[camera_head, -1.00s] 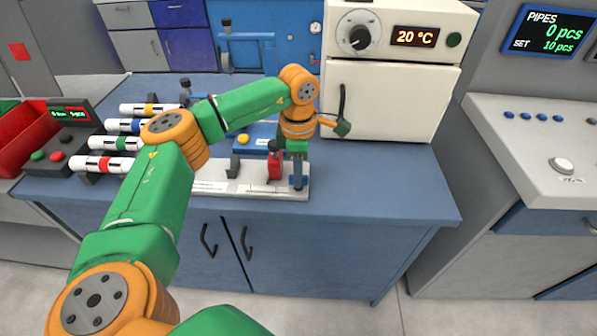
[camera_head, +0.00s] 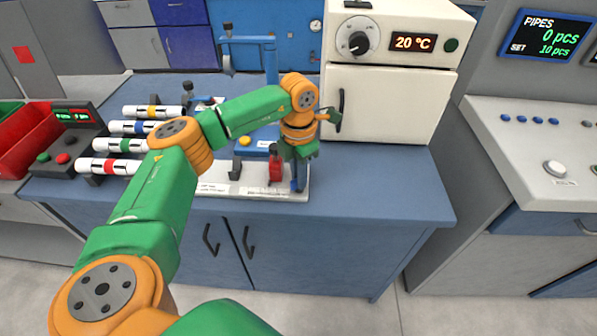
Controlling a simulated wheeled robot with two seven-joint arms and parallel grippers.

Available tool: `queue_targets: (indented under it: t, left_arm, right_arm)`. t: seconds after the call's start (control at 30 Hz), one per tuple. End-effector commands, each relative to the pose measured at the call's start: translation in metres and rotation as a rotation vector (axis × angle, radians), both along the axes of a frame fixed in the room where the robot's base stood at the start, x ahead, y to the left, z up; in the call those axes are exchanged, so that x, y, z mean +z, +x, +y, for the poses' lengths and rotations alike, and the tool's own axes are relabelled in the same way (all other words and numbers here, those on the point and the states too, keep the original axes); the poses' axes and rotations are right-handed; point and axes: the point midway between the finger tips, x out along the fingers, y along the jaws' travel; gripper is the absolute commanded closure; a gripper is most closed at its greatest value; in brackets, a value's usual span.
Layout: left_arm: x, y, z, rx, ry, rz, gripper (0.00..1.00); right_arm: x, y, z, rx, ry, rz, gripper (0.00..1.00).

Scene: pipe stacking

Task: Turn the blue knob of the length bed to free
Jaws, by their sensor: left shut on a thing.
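The length bed is a pale plate (camera_head: 222,188) along the front of the blue table, carrying a dark block and a red block (camera_head: 276,170). My left gripper (camera_head: 298,186) points down at the bed's right end, just right of the red block. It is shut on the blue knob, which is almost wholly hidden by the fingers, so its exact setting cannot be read. My right gripper is not in view.
White pipes with coloured bands (camera_head: 108,165) lie in a rack at the left, by a red bin (camera_head: 30,140). A cream oven (camera_head: 385,100) reading 20 °C stands behind my wrist. The table right of the bed is clear (camera_head: 390,190).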

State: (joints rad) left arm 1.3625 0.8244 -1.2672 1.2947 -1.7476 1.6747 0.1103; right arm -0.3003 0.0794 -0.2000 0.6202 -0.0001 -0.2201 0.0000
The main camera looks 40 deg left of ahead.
Motion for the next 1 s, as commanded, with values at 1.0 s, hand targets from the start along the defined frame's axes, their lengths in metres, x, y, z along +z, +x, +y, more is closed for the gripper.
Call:
queue_targets:
  t: [1.0]
  left_arm:
    - [0.001,0.0,0.0,0.815,0.0,0.001,1.0]
  right_arm:
    - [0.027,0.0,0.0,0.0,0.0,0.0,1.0]
